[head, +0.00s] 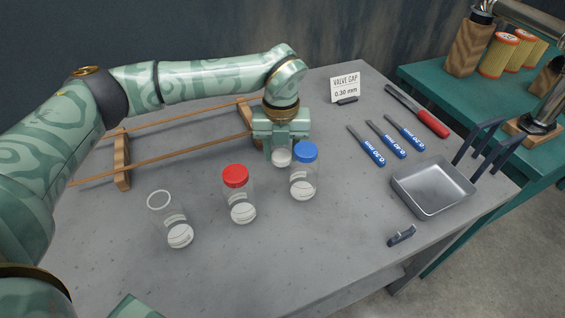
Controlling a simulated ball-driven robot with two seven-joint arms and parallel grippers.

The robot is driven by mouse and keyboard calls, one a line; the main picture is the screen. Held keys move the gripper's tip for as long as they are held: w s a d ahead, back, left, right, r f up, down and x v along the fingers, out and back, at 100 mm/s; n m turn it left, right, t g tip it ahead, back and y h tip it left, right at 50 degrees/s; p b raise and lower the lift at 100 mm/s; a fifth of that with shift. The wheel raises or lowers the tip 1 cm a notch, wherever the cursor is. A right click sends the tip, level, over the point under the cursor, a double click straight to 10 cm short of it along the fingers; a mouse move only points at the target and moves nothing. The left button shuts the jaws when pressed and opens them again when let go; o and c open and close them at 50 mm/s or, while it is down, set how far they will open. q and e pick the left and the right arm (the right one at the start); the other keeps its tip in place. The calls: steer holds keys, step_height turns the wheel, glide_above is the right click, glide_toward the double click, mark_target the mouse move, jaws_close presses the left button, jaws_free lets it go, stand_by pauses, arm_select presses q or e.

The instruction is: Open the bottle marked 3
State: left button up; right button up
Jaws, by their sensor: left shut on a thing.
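Three clear bottles stand in a row on the grey table. The left bottle (168,218) has an open rim with no cap. The middle bottle (240,200) has a red cap (235,176), and the right bottle (303,178) has a blue cap (305,151). Their pale labels are too small to read, so I cannot tell which is marked 3. My left gripper (280,150) points down behind and left of the blue-capped bottle. It is shut on a small white round thing (281,158), whose upper part the jaws hide; I cannot tell whether it is a cap. My right gripper is out of view.
A wooden rack with rails (122,160) lies behind the bottles, under my left arm. To the right are blue-handled tools (372,157), a red-handled tool (432,123), a sign (345,88), a metal tray (433,212) and a small dark part (401,236). The front table is clear.

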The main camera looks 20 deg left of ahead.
mark_target(281, 156)
arm_select(q)
step_height(281, 156, down, 4)
steer(key=shift+f+b, duration=0.1)
steer(key=shift+b, duration=0.45)
steer(key=shift+r, duration=0.2)
steer(key=o, duration=1.1)
steer(key=shift+f, duration=0.15)
